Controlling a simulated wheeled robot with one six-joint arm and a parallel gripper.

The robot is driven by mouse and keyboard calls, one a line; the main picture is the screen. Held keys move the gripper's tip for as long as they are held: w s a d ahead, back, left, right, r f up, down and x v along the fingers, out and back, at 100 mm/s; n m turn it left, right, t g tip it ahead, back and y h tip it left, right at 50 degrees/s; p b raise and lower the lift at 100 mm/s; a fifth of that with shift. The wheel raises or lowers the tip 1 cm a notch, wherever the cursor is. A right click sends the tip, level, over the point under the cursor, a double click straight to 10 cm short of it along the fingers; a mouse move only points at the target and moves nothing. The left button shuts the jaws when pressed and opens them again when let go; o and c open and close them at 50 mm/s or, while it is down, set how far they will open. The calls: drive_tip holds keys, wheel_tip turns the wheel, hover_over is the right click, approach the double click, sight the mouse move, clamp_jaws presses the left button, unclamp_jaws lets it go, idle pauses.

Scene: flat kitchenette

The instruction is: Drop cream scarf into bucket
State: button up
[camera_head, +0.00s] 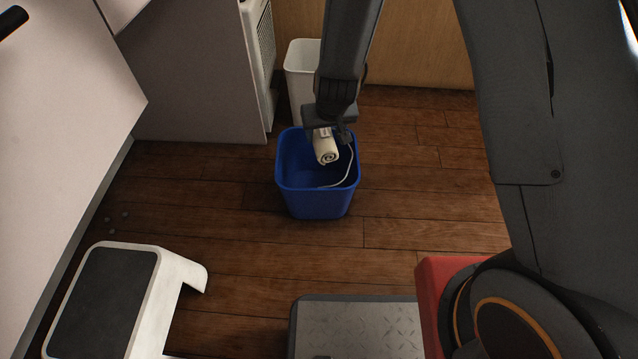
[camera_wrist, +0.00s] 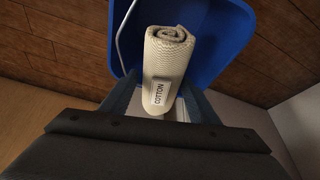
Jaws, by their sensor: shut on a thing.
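The cream scarf (camera_head: 326,151) is a rolled knit cloth, held by my gripper (camera_head: 325,132) over the mouth of the blue bucket (camera_head: 318,205). In the wrist view the scarf (camera_wrist: 166,62) shows its spiral end and a label reading COTTON. My gripper (camera_wrist: 165,108) is shut on the near end of the roll in that view. The blue bucket (camera_wrist: 225,40) lies behind the scarf there. The bucket stands upright on the floor, with a thin pale handle at its right side. How far the scarf hangs above or within the rim is hard to tell.
A white bin (camera_head: 301,75) stands just behind the bucket, near a grey panel (camera_head: 195,75). A white step stool (camera_head: 165,300) with a dark top is at the lower left. The wooden floor (camera_head: 225,235) around the bucket's front and sides is clear.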

drive_tip(key=shift+f+b, duration=0.6)
drive_tip(key=shift+f, duration=0.1)
drive_tip(key=o, duration=1.2)
drive_tip(key=shift+r, duration=0.15)
drive_tip(key=shift+p+v, duration=2.2)
drive_tip(key=shift+v, duration=1.6)
drive_tip(key=shift+s, duration=0.15)
